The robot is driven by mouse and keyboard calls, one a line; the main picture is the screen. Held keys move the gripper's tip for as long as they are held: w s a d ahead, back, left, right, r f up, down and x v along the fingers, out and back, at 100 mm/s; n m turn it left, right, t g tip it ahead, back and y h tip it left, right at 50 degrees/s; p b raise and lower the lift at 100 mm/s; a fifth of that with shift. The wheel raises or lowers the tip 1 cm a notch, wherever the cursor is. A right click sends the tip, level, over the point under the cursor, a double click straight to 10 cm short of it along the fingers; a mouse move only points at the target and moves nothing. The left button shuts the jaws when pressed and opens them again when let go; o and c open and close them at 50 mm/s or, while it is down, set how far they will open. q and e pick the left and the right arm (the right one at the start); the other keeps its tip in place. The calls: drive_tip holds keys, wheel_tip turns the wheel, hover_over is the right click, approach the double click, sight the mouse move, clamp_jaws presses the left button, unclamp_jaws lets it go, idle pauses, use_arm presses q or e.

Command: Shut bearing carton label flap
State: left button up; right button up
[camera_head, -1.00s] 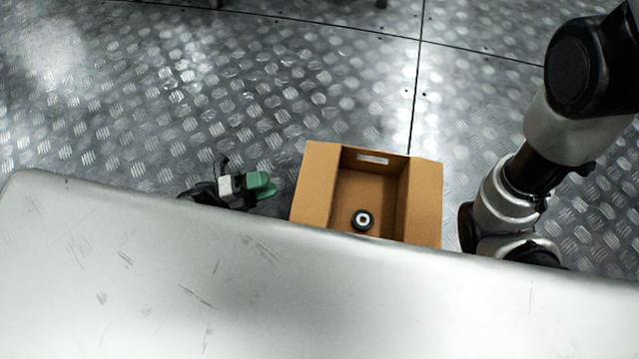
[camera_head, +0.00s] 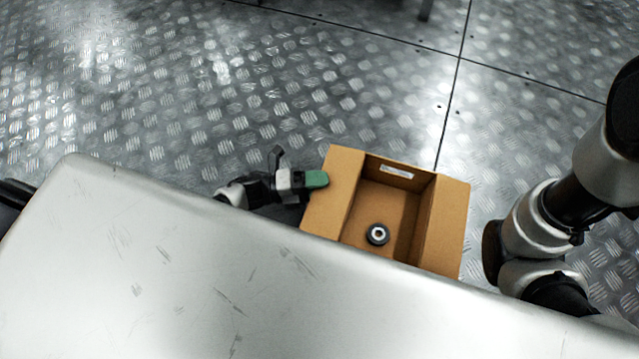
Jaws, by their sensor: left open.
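The bearing carton (camera_head: 405,182) is an open brown cardboard box on the metal floor, its near side hidden behind a pale metal surface. A left flap (camera_head: 334,195) and a right flap (camera_head: 449,225) are folded outward. A dark round bearing with a pale centre (camera_head: 377,234) lies inside. My left gripper (camera_head: 317,179) has green fingertips and is at the outer left edge of the left flap, overlapping it in view; I cannot tell if they touch. It is open and holds nothing visible. My right arm shows at the right, but its gripper is out of sight.
The pale scratched metal surface (camera_head: 200,275) fills the foreground and hides what lies behind its edge. My right arm stands close to the carton's right side.

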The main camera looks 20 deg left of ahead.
use_arm(q)
drive_tip(key=shift+c, duration=0.5)
clamp_jaws()
drive_tip(key=shift+r, duration=0.1)
